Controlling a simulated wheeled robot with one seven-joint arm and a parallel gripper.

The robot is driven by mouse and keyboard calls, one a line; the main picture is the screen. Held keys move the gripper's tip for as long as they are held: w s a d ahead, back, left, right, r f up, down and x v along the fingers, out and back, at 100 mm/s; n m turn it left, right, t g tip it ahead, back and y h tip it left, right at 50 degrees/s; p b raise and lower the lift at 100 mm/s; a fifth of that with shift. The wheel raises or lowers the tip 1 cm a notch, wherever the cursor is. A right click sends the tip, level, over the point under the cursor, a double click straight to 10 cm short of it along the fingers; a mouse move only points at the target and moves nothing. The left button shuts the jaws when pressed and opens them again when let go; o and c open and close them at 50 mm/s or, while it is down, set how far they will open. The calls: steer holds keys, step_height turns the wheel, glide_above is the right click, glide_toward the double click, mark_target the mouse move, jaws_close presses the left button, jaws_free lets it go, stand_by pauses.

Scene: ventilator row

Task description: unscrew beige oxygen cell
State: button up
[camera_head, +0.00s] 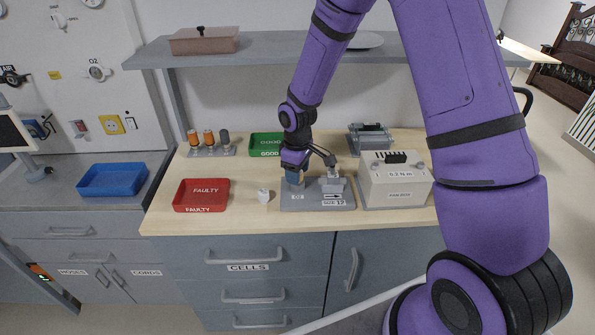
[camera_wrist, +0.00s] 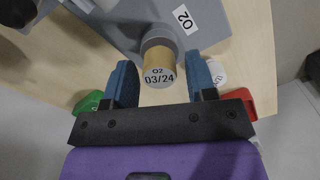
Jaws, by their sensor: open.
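The beige oxygen cell (camera_wrist: 158,65) shows in the wrist view, with a pale end face marked "O2 03/24". Its far end sits in a grey collar on a grey fixture (camera_wrist: 113,25) that bears an "O2" label. My gripper (camera_wrist: 160,72) is open, with one blue finger on each side of the cell and a visible gap to each. In the head view my gripper (camera_head: 293,179) is at the left part of the grey fixture (camera_head: 317,204), and the cell there is hidden behind it.
A small white cylinder (camera_head: 263,195) stands left of the fixture. A red "FAULTY" tray (camera_head: 201,208) is further left, a green "GOOD" tray (camera_head: 267,153) behind. Orange and grey cells (camera_head: 209,139) stand in a rack. A beige box (camera_head: 396,184) is right; a shelf (camera_head: 260,48) runs above.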

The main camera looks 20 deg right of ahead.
steer(key=shift+m, duration=0.4)
steer(key=m, duration=0.4)
steer(key=shift+m, duration=0.3)
steer(key=m, duration=0.4)
steer(key=c, duration=0.8)
steer(key=shift+o, duration=0.2)
steer(key=shift+n, duration=1.1)
